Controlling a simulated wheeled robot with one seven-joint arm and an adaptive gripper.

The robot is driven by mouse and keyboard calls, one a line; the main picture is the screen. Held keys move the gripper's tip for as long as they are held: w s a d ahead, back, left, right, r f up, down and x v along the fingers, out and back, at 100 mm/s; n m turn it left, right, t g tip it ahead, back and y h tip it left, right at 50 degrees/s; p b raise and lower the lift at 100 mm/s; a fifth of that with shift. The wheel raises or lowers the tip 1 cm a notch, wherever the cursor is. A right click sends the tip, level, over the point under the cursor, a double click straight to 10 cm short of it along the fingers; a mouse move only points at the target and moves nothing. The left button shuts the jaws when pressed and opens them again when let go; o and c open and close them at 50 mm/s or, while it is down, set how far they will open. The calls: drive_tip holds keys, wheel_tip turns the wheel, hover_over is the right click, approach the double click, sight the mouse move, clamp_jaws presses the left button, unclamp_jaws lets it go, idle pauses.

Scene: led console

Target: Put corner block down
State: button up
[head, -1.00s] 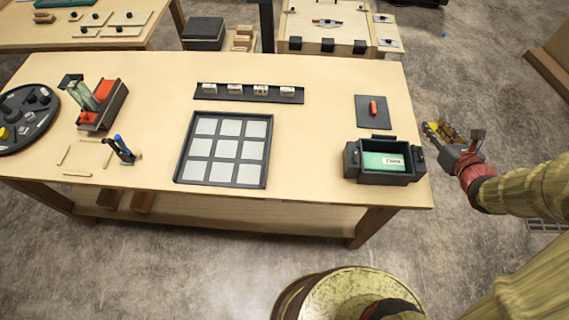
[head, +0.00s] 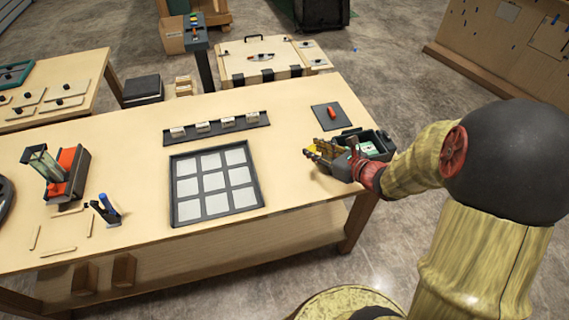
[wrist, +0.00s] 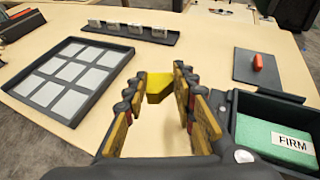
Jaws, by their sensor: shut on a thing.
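The corner block (wrist: 157,86) is a small yellow angled piece between the fingertips of my gripper (wrist: 160,78) in the wrist view. My gripper is shut on it. In the head view my gripper (head: 317,152) is over the right part of the table (head: 290,185), just left of the dark open box. The block is hard to tell from the yellow finger pads there. The wrist view shows light tabletop beyond and below the block. I cannot tell how high it is held.
The dark box (wrist: 235,115) holds a green block labelled FIRM (wrist: 275,145). A black grid tray (wrist: 80,105) lies left, a rack with several small blocks (head: 215,127) behind it. A dark pad with a red piece (head: 331,117) lies at the back right. Tabletop between tray and box is clear.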

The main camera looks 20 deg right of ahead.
drive_tip(key=b, duration=0.4)
hover_over(288, 165)
drive_tip(key=s, duration=0.1)
drive_tip(key=f, duration=0.7)
drive_tip(key=shift+s+d, duration=0.1)
drive_tip(key=shift+d, duration=0.25)
drive_tip(key=shift+w+a+f, duration=0.3)
drive_tip(key=shift+w+f, duration=0.1)
drive_tip(key=shift+f, duration=0.05)
drive_tip(key=shift+w+a+f+b, duration=0.15)
drive_tip(key=shift+f+b, duration=0.75)
drive_tip(key=shift+f, duration=0.8)
drive_tip(key=shift+f, duration=0.2)
drive_tip(key=o, duration=0.7)
drive_tip(key=shift+o, duration=0.7)
drive_tip(key=shift+r, duration=0.15)
